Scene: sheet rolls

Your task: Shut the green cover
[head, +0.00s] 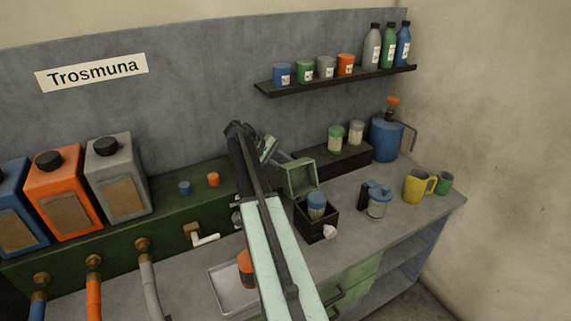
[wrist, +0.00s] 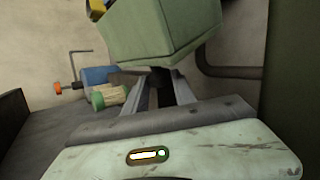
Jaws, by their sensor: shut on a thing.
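The green cover (head: 299,178) stands raised, tilted open, above a small dark box (head: 318,226) in the head view. A jar with a blue lid (head: 316,202) shows in the box. My gripper (head: 286,159) reaches the cover's upper edge from the upper left. In the wrist view, the green cover (wrist: 155,32) fills the top middle, and the two fingers of my gripper (wrist: 161,82) close in at its near edge, where a dark part shows between them. The gripper is shut on the cover; the exact contact is partly hidden.
A glass jar with a blue top (head: 377,202) and a yellow mug (head: 417,186) stand right of the box. A dark ledge (head: 335,168) with two jars and a blue canister (head: 385,139) are behind. My arm hides part of a tray (head: 228,290).

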